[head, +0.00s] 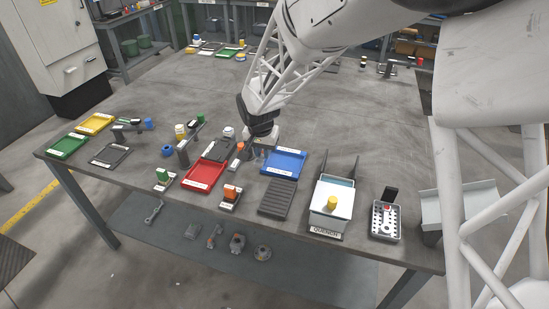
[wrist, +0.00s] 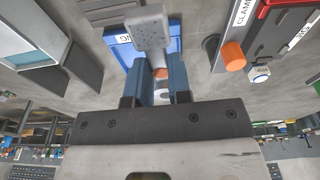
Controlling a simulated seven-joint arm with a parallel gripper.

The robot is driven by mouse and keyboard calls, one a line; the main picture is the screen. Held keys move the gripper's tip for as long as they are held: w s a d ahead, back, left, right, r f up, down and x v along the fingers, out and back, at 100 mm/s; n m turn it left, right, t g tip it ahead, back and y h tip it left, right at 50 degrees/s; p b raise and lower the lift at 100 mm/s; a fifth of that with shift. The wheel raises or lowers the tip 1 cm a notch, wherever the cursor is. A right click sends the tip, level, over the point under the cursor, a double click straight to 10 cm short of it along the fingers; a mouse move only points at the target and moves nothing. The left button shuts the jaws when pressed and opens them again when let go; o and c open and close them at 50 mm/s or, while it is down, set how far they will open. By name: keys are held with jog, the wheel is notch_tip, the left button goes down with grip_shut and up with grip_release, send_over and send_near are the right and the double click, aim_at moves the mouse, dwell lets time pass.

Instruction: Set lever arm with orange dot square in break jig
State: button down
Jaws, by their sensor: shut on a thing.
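My gripper (wrist: 162,85) has two blue fingers closed on a light grey part with small holes, the lever arm (wrist: 150,27). An orange patch (wrist: 160,73) shows between the fingers at the near end of the part. In the head view my gripper (head: 260,148) hangs low over the bench, between the red tray and the blue tray, and the held part is mostly hidden. A grey fixture labelled CLAMP, with an orange knob (wrist: 233,55), stands to the right in the wrist view. I cannot tell which fixture is the break jig.
The blue tray (head: 302,155) and red tray (head: 190,184) flank my gripper. A ribbed dark rack (head: 277,198) lies in front. The QUENCH tank (head: 325,218) with a yellow knob stands right of it.

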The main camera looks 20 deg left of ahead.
send_over(218, 151)
jog(key=shift+s+a+f, duration=0.1)
jog(key=shift+a+f, duration=0.05)
jog(key=shift+f, duration=0.35)
jog(key=shift+f, duration=0.15)
jog(key=shift+f, duration=3.25)
jog(key=shift+f, duration=0.5)
dwell(0.8)
jog(key=c, duration=0.7)
grip_release()
jog(key=shift+c, duration=0.2)
jog(key=shift+o, duration=0.5)
